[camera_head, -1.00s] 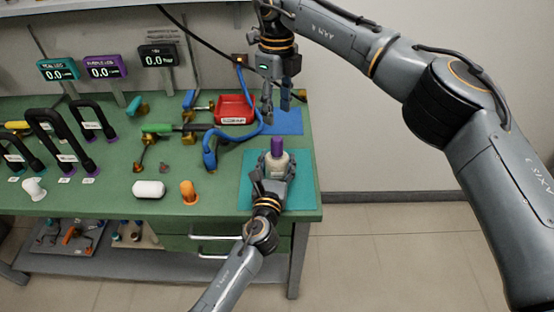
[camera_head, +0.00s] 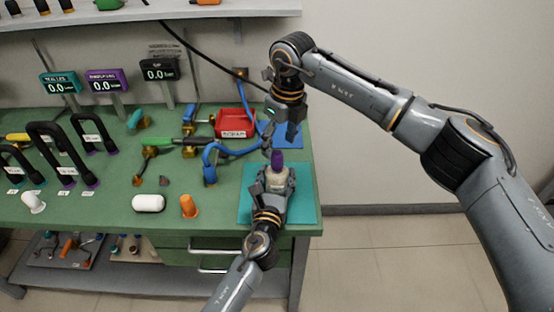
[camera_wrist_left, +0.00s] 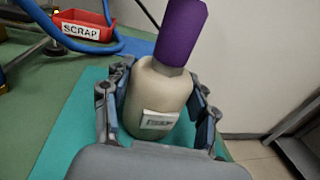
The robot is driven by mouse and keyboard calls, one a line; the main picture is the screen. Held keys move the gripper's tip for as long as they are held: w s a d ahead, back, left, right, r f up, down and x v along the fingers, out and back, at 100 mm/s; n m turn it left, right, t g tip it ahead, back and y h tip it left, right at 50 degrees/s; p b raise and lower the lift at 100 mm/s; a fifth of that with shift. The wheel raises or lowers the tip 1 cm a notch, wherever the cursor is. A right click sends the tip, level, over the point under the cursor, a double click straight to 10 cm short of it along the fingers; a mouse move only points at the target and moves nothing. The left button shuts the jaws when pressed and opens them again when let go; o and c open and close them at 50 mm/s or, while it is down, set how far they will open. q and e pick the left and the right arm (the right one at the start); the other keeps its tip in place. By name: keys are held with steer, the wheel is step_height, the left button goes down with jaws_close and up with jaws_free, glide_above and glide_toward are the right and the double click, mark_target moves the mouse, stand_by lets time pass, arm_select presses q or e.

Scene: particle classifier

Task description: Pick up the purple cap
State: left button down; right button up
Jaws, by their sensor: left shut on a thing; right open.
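The purple cap (camera_head: 277,159) sits on the neck of a cream bottle (camera_head: 277,178) over the teal mat (camera_head: 305,206). In the left wrist view the cap (camera_wrist_left: 180,32) is at the top and the bottle (camera_wrist_left: 158,90) bears a white label. My left gripper (camera_head: 272,188) is shut on the bottle's body, one finger on each side. My right gripper (camera_head: 280,138) is open, just above and behind the cap. Whether its fingertips touch the cap cannot be told.
A red scrap bin (camera_head: 232,122) and a blue hose (camera_head: 232,150) are left of my right gripper. A blue mat (camera_head: 289,135) lies behind. A white capsule (camera_head: 148,203) and an orange piece (camera_head: 188,206) lie at the front. The bench's right edge is close to the teal mat.

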mark_target(278, 153)
steer(key=f, duration=0.5)
steer(key=shift+a, duration=0.25)
steer(key=c, duration=1.2)
